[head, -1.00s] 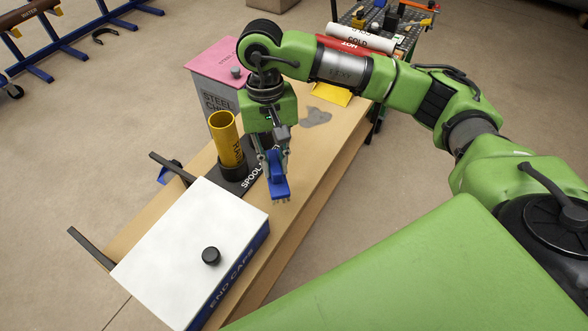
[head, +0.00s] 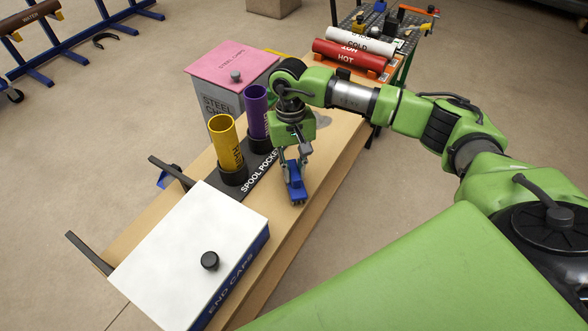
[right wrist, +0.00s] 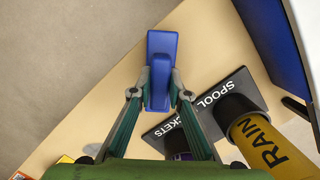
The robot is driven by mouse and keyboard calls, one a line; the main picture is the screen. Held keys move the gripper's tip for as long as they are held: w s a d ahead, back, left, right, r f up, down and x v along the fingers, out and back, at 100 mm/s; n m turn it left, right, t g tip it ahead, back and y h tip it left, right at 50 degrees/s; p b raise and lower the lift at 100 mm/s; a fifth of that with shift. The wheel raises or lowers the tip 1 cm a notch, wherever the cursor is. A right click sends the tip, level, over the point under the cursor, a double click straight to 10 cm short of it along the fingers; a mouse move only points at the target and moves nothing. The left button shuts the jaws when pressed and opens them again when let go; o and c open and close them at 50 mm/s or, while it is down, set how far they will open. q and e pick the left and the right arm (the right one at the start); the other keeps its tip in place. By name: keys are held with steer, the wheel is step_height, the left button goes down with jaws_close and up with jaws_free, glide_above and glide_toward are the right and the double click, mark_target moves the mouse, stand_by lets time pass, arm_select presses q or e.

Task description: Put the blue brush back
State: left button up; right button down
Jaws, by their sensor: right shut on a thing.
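The blue brush (head: 296,186) is held in my right gripper (head: 295,168) above the front edge of the wooden table (head: 322,150). In the right wrist view the two fingers are shut on the sides of the blue brush (right wrist: 161,62). The brush hangs below the fingers in the head view, with bristles at its lower end. I cannot tell whether it touches the table. My left gripper is not in view.
The yellow spool (head: 226,145) and the purple spool (head: 257,112) stand in the black spool pocket base (head: 246,181) beside the gripper. The white end caps box (head: 190,250) is at the near left.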

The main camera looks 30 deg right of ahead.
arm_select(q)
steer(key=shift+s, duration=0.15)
arm_select(e)
steer(key=c, duration=1.9)
jaws_free()
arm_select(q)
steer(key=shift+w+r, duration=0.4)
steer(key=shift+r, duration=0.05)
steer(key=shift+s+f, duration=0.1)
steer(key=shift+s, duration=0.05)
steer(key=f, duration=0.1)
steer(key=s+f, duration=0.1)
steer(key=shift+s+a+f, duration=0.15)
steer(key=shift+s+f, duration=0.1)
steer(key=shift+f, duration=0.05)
arm_select(e)
steer(key=r, duration=0.4)
steer(key=w+r, duration=0.1)
steer(key=r, duration=0.7)
steer(key=shift+w+d, duration=0.2)
steer(key=shift+w, duration=0.15)
